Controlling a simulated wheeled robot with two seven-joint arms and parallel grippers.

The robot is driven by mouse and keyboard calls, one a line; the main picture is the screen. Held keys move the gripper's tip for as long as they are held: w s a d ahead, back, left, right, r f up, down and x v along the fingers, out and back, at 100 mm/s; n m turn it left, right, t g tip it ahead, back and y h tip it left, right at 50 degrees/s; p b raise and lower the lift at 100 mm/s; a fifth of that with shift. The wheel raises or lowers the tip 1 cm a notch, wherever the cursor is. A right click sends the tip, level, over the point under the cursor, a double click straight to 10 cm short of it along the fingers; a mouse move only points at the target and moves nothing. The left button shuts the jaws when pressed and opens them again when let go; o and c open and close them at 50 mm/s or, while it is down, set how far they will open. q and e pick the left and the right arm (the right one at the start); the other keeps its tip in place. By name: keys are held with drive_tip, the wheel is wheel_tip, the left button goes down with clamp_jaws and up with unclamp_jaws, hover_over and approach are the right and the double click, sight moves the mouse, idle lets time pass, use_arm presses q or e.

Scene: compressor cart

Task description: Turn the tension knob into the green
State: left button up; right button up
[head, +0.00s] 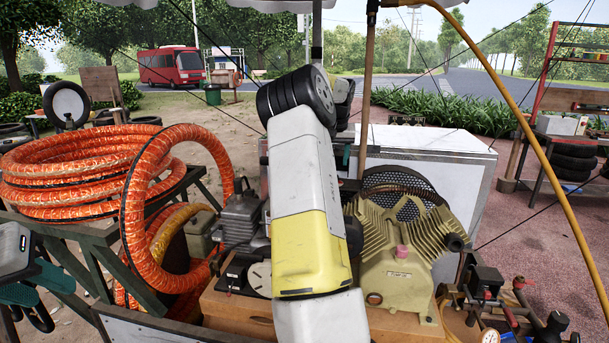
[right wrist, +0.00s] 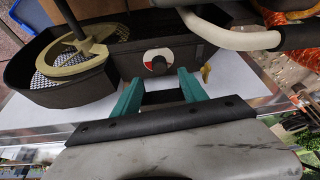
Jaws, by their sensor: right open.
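The tension knob (right wrist: 158,63) is a small dark round knob in the right wrist view. It sits on a dial plate (right wrist: 152,54) showing red and white on a black housing; I cannot make out a green part or the knob's pointer. My right gripper (right wrist: 160,77) is open, its teal fingers on either side of the knob's lower area with the knob just beyond the gap between the tips. Whether they touch it is unclear. In the head view my right arm hides the knob and right gripper. My left gripper (head: 55,291) is at the lower left, teal fingers apart and empty.
Beside the dial are a spoked wheel (right wrist: 75,52) in a mesh guard and a small yellow piece (right wrist: 206,72). In the head view, a tan compressor (head: 398,270) stands right of my arm, orange hose coils (head: 70,180) lie left, and valves (head: 490,290) stand at lower right.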

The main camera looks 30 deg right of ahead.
drive_tip(key=x, duration=0.8)
drive_tip(key=shift+w+d, duration=0.1)
drive_tip(key=shift+d, duration=0.05)
clamp_jaws()
